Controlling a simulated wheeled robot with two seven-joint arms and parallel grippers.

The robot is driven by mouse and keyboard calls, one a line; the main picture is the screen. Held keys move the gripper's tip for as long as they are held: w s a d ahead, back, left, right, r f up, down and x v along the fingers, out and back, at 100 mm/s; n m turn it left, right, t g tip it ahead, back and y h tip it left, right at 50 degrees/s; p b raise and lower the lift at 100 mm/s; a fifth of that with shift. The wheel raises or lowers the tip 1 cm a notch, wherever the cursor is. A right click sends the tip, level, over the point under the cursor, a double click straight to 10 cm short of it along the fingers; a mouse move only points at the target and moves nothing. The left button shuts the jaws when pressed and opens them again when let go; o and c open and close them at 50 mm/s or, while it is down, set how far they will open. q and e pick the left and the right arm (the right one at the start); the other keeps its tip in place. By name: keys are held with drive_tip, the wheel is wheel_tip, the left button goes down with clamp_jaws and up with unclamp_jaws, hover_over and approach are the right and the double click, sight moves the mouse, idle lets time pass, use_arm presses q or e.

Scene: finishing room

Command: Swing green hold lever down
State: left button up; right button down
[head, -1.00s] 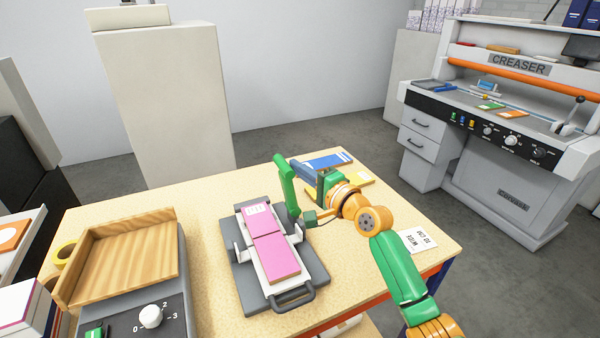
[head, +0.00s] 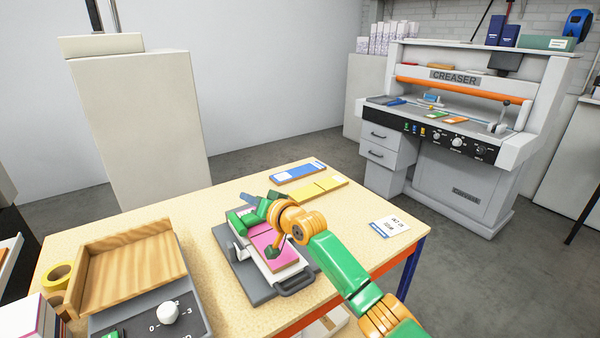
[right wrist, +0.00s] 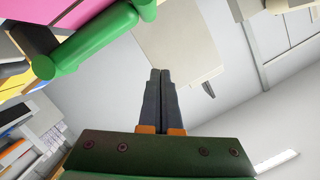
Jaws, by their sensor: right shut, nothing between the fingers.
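The green hold lever (head: 238,218) is largely hidden behind my right gripper in the head view. Its visible end lies low across the far part of the grey clamp device (head: 243,271), over the pink pad stack (head: 267,238). In the right wrist view the lever (right wrist: 92,42) shows as a green bar with a crosspiece, beside the pink surface (right wrist: 35,20). My right gripper (head: 249,198) is shut and empty just above and beside the lever. Its fingertips (right wrist: 158,73) appear apart from the lever; contact cannot be told. My left gripper is not in view.
Blue (head: 298,172) and yellow (head: 310,196) strips lie behind, a printed card (head: 390,227) to the right. The creaser machine (head: 450,135) stands apart.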

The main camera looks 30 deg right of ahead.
sight(244, 225)
drive_tip(key=shift+a+f+n, duration=0.4)
drive_tip(key=shift+a+f, duration=0.2)
drive_tip(key=shift+f, duration=0.25)
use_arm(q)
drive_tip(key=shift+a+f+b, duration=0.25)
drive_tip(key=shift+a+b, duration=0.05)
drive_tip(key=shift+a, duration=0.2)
use_arm(e)
drive_tip(key=shift+a+f, duration=0.25)
drive_tip(key=shift+f, duration=0.35)
drive_tip(key=shift+a+f, duration=0.25)
drive_tip(key=shift+f, duration=0.35)
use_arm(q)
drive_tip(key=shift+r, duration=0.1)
use_arm(e)
wheel_tip(244, 225, up, 5)
drive_tip(key=p, duration=0.5)
drive_tip(key=shift+w+d+r, duration=0.1)
drive_tip(key=shift+d+r, duration=0.05)
drive_tip(key=shift+r, duration=0.05)
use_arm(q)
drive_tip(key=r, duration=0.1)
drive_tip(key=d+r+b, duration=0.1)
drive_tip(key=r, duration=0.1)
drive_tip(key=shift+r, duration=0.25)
use_arm(e)
drive_tip(key=f+v, duration=0.1)
drive_tip(key=v, duration=0.8)
drive_tip(key=shift+s, duration=0.6)
